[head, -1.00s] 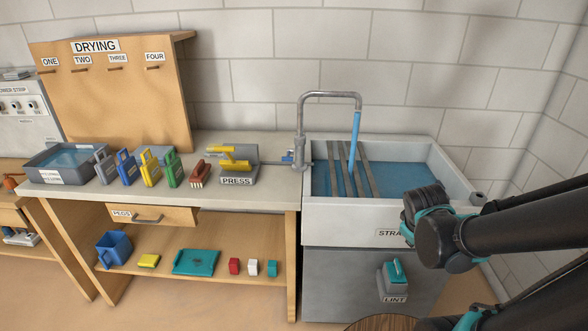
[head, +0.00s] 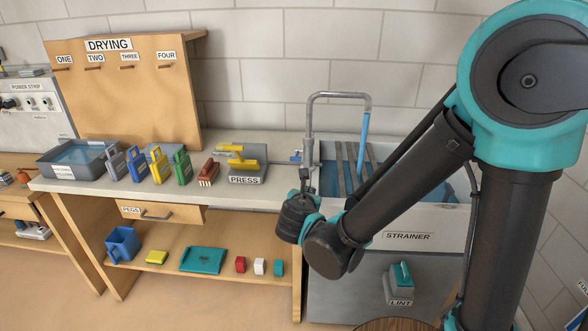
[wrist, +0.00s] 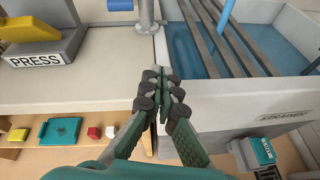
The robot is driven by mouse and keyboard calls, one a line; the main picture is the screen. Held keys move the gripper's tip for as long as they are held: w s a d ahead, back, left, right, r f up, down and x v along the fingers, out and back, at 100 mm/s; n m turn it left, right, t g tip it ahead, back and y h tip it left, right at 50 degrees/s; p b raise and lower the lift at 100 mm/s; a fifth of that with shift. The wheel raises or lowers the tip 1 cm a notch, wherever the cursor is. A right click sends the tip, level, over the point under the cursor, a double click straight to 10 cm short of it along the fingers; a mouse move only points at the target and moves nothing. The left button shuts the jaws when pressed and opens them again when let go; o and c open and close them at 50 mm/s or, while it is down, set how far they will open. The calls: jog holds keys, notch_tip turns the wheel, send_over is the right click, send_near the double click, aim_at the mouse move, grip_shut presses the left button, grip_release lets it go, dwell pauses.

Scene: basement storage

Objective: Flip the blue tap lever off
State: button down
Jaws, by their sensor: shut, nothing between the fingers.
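The blue tap lever (head: 296,157) sticks out to the left from the base of the grey tap (head: 309,125). A blue stream of water (head: 364,138) runs from the spout into the sink (head: 462,215). In the wrist view the lever (wrist: 121,5) shows at the top edge, left of the tap post (wrist: 147,14). My gripper (wrist: 161,76) is shut and empty, over the seam between counter and sink, apart from the lever and nearer the front. In the head view my gripper (head: 304,180) is just below the lever, partly hidden by my wrist.
The press (head: 245,172) stands on the counter left of the tap. Grey bars (head: 345,165) lie across the sink. The counter between the press and tap is mostly clear.

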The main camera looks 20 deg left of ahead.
jog(key=s+a+n+y, duration=0.1)
jog(key=s+a+n, duration=0.2)
jog(key=a, duration=0.2)
jog(key=shift+t, duration=0.4)
jog(key=x, duration=0.6)
jog(key=r+x, duration=0.1)
jog(key=x, duration=0.3)
jog(key=shift+w+a, duration=0.1)
jog(key=shift+w, duration=0.1)
jog(key=shift+w+a+r, duration=0.1)
jog(key=shift+w+r, duration=0.1)
jog(key=shift+r, duration=0.3)
jog(key=shift+w+r, duration=0.2)
jog(key=shift+r, duration=0.25)
jog(key=shift+w+a+r+y, duration=0.15)
jog(key=shift+w+r+y, duration=0.3)
jog(key=shift+r, duration=0.3)
jog(key=shift+r+h, duration=0.2)
jog(key=shift+h, duration=0.05)
jog(key=shift+w+r+g, duration=0.1)
jog(key=shift+r+g, duration=0.1)
jog(key=shift+g, duration=0.2)
